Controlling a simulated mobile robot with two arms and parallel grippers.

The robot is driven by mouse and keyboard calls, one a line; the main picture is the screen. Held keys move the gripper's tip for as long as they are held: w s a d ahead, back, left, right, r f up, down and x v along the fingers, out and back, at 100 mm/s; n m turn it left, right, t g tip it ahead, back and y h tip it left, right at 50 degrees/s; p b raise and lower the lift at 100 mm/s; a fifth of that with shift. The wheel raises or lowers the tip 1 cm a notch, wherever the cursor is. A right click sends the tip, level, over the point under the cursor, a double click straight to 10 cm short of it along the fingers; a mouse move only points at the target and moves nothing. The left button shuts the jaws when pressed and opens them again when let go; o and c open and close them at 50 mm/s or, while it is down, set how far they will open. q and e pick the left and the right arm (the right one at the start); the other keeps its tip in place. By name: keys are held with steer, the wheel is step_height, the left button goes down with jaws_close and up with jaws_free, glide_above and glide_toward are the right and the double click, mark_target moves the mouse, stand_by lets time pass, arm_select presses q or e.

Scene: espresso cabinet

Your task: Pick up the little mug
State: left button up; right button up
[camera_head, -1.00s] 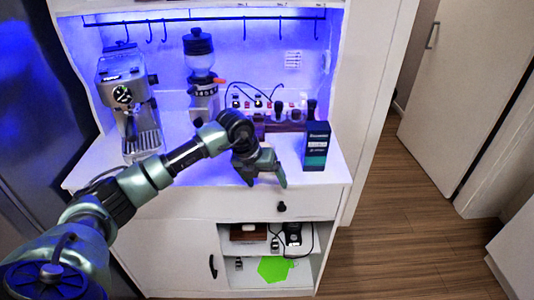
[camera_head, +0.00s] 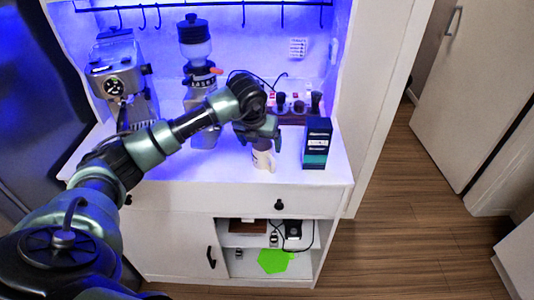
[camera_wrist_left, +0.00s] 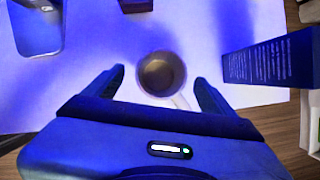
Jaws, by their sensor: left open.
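The little mug (camera_head: 263,160) is white and stands on the white counter, just below my left gripper (camera_head: 260,138) in the head view. The arm and gripper hide its upper part there. In the left wrist view, I look down into the round opening of the mug (camera_wrist_left: 161,74), and its handle points down and to the right. The fingers of my left gripper (camera_wrist_left: 160,78) are open, one on each side of the mug, with a gap on both sides. My right gripper is not in view.
A dark box (camera_head: 317,143) with a teal lower part stands right of the mug. It also shows in the left wrist view (camera_wrist_left: 268,62). An espresso machine (camera_head: 124,75) and a grinder (camera_head: 197,60) stand at the left. A wooden holder with tools (camera_head: 297,106) is behind.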

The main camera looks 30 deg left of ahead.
arm_select(q)
steer(key=shift+a+f, duration=0.1)
steer(key=shift+f, duration=0.3)
steer(key=shift+p+x, duration=0.9)
steer(key=shift+p, duration=0.15)
steer(key=x, duration=0.2)
steer(key=shift+w+f+p, duration=0.15)
steer(key=shift+f+p, duration=0.15)
steer(key=shift+p, duration=0.05)
steer(key=shift+w+f, duration=0.15)
steer(key=shift+f, duration=0.3)
steer(key=shift+c, duration=0.4)
steer(key=c, duration=1.5)
steer(key=shift+c, duration=0.5)
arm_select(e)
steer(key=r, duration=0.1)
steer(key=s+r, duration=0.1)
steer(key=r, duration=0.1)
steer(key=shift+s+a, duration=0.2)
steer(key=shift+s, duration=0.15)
arm_select(q)
steer(key=shift+r, duration=0.2)
